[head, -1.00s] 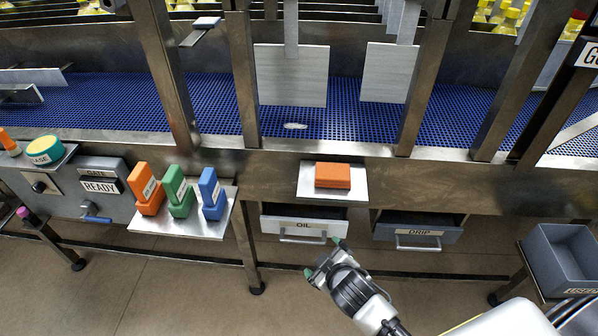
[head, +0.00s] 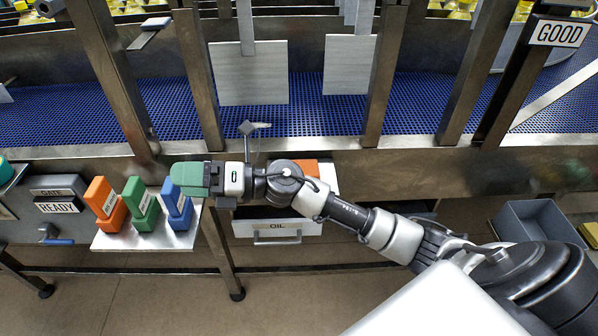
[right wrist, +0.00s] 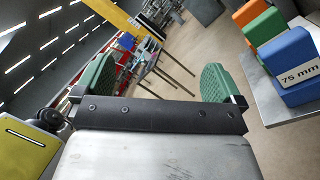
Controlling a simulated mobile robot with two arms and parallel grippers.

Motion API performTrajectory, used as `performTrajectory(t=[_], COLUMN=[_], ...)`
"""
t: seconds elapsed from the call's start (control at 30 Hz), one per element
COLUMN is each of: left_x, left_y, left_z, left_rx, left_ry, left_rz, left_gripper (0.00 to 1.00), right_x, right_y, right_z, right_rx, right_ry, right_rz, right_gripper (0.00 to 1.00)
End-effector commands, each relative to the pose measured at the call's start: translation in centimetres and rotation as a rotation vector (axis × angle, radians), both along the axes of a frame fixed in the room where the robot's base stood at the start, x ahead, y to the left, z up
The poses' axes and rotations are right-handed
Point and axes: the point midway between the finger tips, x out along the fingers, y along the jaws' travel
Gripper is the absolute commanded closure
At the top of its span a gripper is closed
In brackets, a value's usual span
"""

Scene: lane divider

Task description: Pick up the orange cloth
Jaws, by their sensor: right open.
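The orange cloth (head: 307,168) lies on a small metal shelf (head: 325,180) below the blue conveyor in the head view. My right arm crosses in front of it and hides most of it; only an orange patch shows. My right gripper (head: 190,178) points left, well left of the cloth, at the blue block in the picture. In the right wrist view the green fingers of my right gripper (right wrist: 158,78) are wide apart with nothing between them. The cloth does not show there. My left gripper is not in view.
Orange (head: 105,203), green (head: 140,205) and blue (head: 177,207) blocks stand on a side shelf; the blue one, labelled 75 mm, also shows in the wrist view (right wrist: 292,60). A drawer marked OIL (head: 277,228) hangs below the cloth's shelf. A grey bin (head: 540,225) stands right.

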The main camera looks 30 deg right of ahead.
Motion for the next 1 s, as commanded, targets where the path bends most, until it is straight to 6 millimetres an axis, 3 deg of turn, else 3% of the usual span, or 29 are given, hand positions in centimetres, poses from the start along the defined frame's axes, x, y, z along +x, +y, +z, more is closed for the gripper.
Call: performTrajectory(t=[0.07, 0.17, 0.27, 0.37, 0.5, 0.6, 0.77, 1.0], left_x=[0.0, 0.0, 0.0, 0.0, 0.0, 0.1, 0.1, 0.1], left_y=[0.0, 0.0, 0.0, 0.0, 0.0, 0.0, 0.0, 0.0], left_z=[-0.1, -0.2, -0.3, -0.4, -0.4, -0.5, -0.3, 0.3], left_rx=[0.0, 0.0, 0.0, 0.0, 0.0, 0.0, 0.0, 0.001], left_ry=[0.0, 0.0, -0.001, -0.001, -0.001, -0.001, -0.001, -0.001], left_rz=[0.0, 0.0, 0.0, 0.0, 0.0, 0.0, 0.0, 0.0], left_gripper=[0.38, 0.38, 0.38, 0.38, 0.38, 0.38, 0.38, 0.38], right_x=[-0.1, 0.1, 1.0, 2.0, 2.6, 2.5, 2.2, 2.2], right_y=[-0.1, -1.9, -6.0, -11.7, -19.5, -23.3, -25.6, -25.7], right_z=[-0.7, -2.7, -4.4, -4.9, -3.7, -2.5, -2.0, -5.6], right_rx=[-0.25, -0.575, -0.911, -1.232, -1.572, -1.713, -1.798, -1.798], right_ry=[-0.137, -0.253, -0.307, -0.288, -0.175, -0.088, -0.018, -0.014], right_rz=[0.13, 0.281, 0.411, 0.511, 0.597, 0.628, 0.651, 0.654], right_gripper=[0.01, 0.01, 0.01, 0.01, 0.01, 0.01, 0.01, 0.01])
